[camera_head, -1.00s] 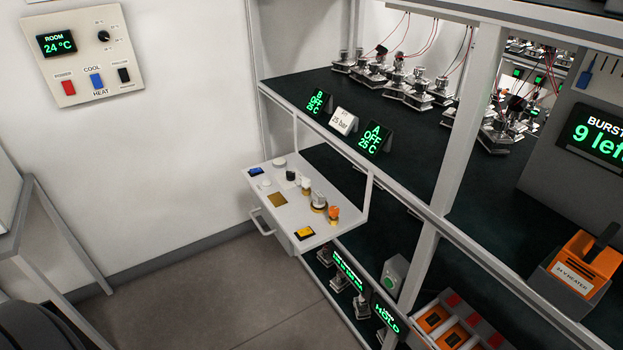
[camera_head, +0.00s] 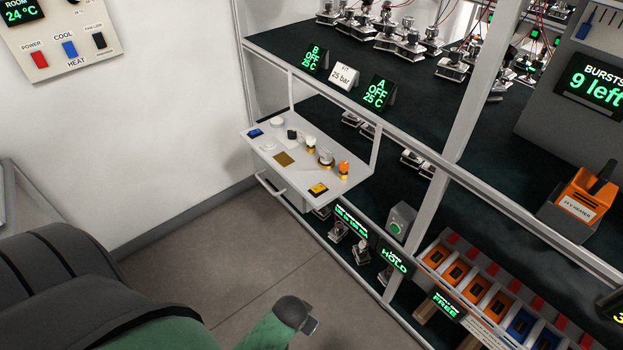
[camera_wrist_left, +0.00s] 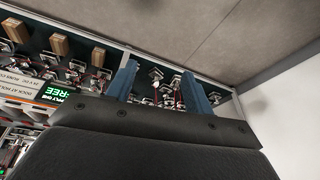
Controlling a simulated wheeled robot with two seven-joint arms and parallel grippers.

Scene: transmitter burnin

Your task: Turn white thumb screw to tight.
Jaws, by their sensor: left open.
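A white shelf panel (camera_head: 300,180) holds several small knobs and caps in the head view. A white-topped knob with a gold base (camera_head: 310,143) stands near its middle, and a white round knob (camera_head: 277,122) sits at its back. I cannot tell which is the white thumb screw or how tight it is. My left gripper (camera_wrist_left: 158,88) shows two blue fingers spread apart in the left wrist view, with nothing between them. In the head view a green and dark part of my arm is at the bottom, well below the panel. My right gripper is not in view.
On the panel are a silver knob (camera_head: 326,156), an orange knob (camera_head: 343,168) and a black knob (camera_head: 292,134). A handle (camera_head: 270,184) juts from its front. Rack posts (camera_head: 470,95) and shelves stand to the right. The floor (camera_head: 210,250) in front is clear.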

